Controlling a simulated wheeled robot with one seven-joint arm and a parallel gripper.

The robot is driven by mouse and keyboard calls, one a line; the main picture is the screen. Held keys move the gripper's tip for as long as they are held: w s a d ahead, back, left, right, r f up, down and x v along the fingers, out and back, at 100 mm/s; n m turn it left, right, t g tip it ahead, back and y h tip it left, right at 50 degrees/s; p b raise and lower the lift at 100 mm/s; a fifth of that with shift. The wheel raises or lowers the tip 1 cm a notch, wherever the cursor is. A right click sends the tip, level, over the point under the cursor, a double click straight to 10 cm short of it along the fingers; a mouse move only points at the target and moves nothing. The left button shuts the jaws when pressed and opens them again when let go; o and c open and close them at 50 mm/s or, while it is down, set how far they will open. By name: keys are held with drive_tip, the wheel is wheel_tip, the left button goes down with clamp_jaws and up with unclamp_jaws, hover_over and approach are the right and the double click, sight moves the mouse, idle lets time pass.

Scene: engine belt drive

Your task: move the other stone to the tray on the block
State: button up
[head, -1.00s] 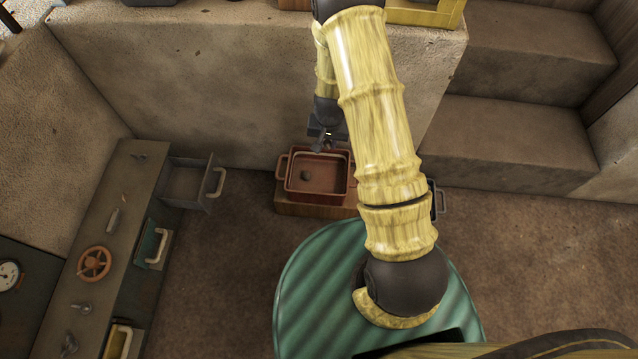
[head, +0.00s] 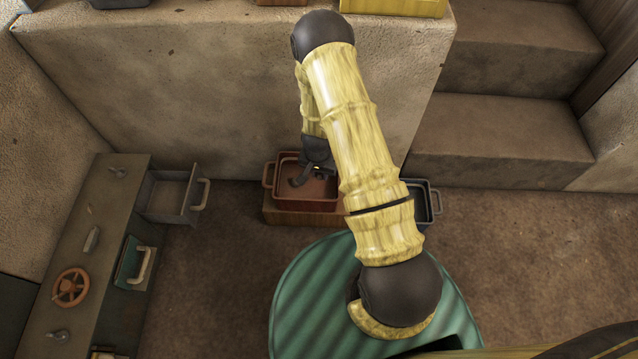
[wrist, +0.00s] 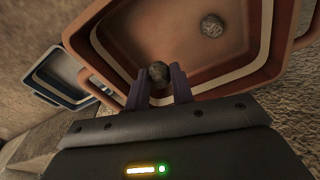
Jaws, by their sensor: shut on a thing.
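The reddish tray (head: 268,180) stands on a brown wooden block (head: 290,216) by the stone wall. It also fills the top of the wrist view (wrist: 282,52). My gripper (head: 298,182) is down at the tray, over its inside. In the wrist view, my gripper (wrist: 159,70) is shut on a small grey-brown stone (wrist: 158,76) between its fingertips. I cannot tell whether this stone touches the tray floor. Another round grey stone (wrist: 212,27) lies on the tray floor, apart from the fingers. In the head view my gripper and arm hide the stones.
A blue-grey tray (head: 432,208) is on the floor to the right, partly behind my arm; the wrist view shows it at left (wrist: 45,84). A cabinet (head: 85,250) with an open grey drawer (head: 172,197) stands at left. Stone steps (head: 500,140) rise at right.

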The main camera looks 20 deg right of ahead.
sight(320, 186)
drive_tip(key=shift+d, duration=0.15)
drive_tip(key=f+b, duration=0.1)
drive_tip(key=f, duration=0.2)
drive_tip(key=f+b, duration=0.1)
drive_tip(key=shift+s+a+f+b, duration=0.15)
drive_tip(key=shift+a+f+b, duration=0.15)
drive_tip(key=shift+d+f, duration=0.1)
drive_tip(key=shift+f, duration=0.1)
drive_tip(key=shift+f, duration=0.2)
drive_tip(key=o, duration=1)
drive_tip(key=shift+c, duration=0.2)
drive_tip(key=shift+r, duration=0.1)
wheel_tip(320, 186, up, 12)
drive_tip(key=s+p, duration=0.1)
drive_tip(key=p, duration=0.5)
drive_tip(key=shift+a+p, duration=0.35)
drive_tip(key=shift+s+r, duration=0.1)
drive_tip(key=shift+r, duration=0.05)
